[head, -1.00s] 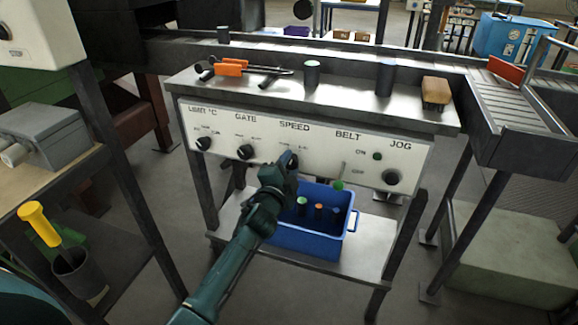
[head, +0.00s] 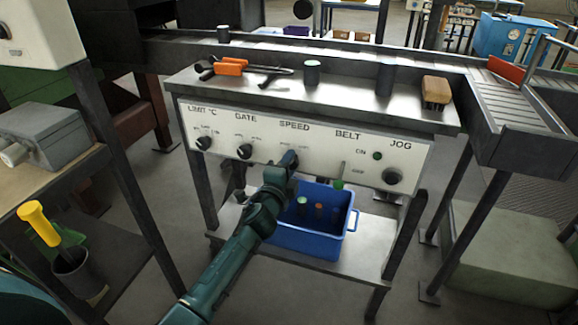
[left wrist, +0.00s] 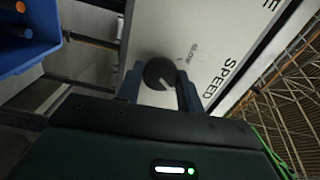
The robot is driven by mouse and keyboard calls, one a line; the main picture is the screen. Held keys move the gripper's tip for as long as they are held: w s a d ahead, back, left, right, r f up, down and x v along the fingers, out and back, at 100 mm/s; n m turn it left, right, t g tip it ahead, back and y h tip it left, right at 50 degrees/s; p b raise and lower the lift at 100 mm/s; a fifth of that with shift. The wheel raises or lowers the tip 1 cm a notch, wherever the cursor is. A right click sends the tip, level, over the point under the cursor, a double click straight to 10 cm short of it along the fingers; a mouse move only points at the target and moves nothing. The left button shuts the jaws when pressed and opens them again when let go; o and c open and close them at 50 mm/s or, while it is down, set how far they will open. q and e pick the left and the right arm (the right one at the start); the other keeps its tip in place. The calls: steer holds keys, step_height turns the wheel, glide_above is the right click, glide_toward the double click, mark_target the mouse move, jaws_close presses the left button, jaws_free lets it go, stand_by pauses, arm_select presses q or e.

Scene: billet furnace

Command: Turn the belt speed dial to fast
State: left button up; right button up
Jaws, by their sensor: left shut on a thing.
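The control panel (head: 320,155) is white, with labels LIMIT °C, GATE, SPEED, BELT and JOG. The belt speed dial (left wrist: 159,73) is a round black knob under SPEED. In the left wrist view it sits between the two fingers of my left gripper (left wrist: 160,88), which is shut on it. A pale pointer line shows on the knob, and the small word SLOW is readable beside it; the fast mark is not readable. In the head view my left gripper (head: 289,159) covers the dial. My right gripper is not in view.
The gate knob (head: 244,152) is just left of my gripper, and the belt switch (head: 341,171) is to the right. A blue bin (head: 310,243) stands on the shelf below.

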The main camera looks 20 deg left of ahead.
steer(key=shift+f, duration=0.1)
arm_select(q)
steer(key=o, duration=1)
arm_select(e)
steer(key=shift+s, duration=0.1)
arm_select(q)
steer(key=shift+s, duration=0.1)
steer(key=s+p, duration=0.1)
steer(key=s, duration=1.2)
steer(key=shift+a, duration=0.25)
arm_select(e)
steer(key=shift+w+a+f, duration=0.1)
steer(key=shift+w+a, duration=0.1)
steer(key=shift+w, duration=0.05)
arm_select(q)
steer(key=shift+r, duration=0.1)
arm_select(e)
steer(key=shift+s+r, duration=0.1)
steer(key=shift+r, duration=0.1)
